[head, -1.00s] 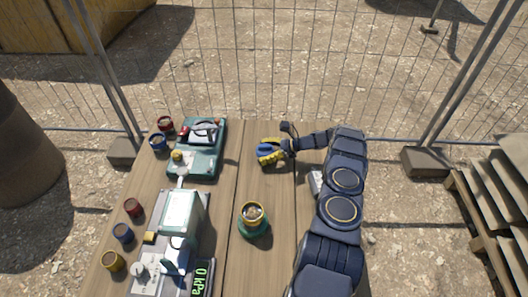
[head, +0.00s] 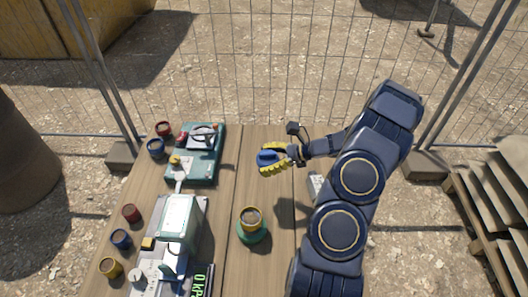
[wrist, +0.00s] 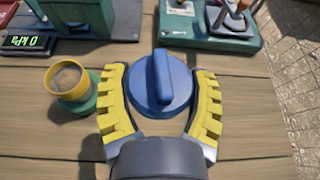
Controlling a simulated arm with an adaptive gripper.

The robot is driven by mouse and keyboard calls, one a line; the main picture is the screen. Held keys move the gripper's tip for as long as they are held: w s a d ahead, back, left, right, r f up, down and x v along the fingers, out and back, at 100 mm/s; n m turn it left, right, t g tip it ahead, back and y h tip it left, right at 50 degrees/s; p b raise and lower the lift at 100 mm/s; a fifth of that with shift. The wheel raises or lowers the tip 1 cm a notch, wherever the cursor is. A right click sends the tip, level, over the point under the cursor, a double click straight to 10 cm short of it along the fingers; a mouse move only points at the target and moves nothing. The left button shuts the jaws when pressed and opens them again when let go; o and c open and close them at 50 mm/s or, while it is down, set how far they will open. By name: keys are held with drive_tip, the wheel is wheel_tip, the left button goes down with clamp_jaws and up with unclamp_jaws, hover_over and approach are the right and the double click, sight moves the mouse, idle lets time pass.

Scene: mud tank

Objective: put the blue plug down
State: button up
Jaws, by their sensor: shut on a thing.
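The blue plug (head: 268,157) is a round disc with a raised bar handle. It shows face-on in the wrist view (wrist: 161,78), between the two yellow ridged fingers. My gripper (head: 272,160) is shut on it and holds it above the far middle of the wooden table; in the wrist view my gripper (wrist: 161,90) has one finger on each side of the disc. The plug's underside is hidden.
A yellow-rimmed cup of mud (head: 250,218) stands on a green base. A teal device (head: 207,165) and a press-like machine (head: 180,220) with a 0 kPa display fill the left side. Several small coloured cups (head: 121,239) line the left edge. The planks around the cup are mostly clear.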

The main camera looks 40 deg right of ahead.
sight(267, 165)
drive_tip(key=shift+s+a+r, duration=0.35)
drive_tip(key=shift+s+a, duration=0.1)
drive_tip(key=shift+s, duration=0.15)
drive_tip(key=shift+s+a+r, duration=0.3)
drive_tip(key=shift+s+a, duration=0.15)
drive_tip(key=shift+s, duration=0.1)
wheel_tip(267, 165, up, 18)
drive_tip(key=w+d+f+m+t+h, duration=0.1)
drive_tip(key=w+d+m+h, duration=0.1)
drive_tip(key=w, duration=0.7)
drive_tip(key=w+d+f+m+t+h, duration=0.2)
drive_tip(key=w+m+h, duration=0.1)
drive_tip(key=w, duration=0.6)
drive_tip(key=w+a+r+m+h, duration=0.1)
drive_tip(key=w+a+m+h, duration=0.2)
drive_tip(key=w, duration=0.4)
drive_tip(key=w+a+r+m+h, duration=0.1)
drive_tip(key=w+a+m+h, duration=0.2)
drive_tip(key=w, duration=0.5)
drive_tip(key=a+r+m+g+h, duration=0.1)
drive_tip(key=a+m+g+h, duration=0.6)
drive_tip(key=a, duration=1.2)
drive_tip(key=f, duration=0.8)
drive_tip(key=s+f+m+t+h, duration=0.1)
drive_tip(key=f, duration=0.8)
drive_tip(key=f+t+h, duration=0.1)
drive_tip(key=f, duration=0.8)
drive_tip(key=shift+s+d+f, duration=0.1)
drive_tip(key=shift+s+f, duration=0.05)
drive_tip(key=shift+f, duration=2.25)
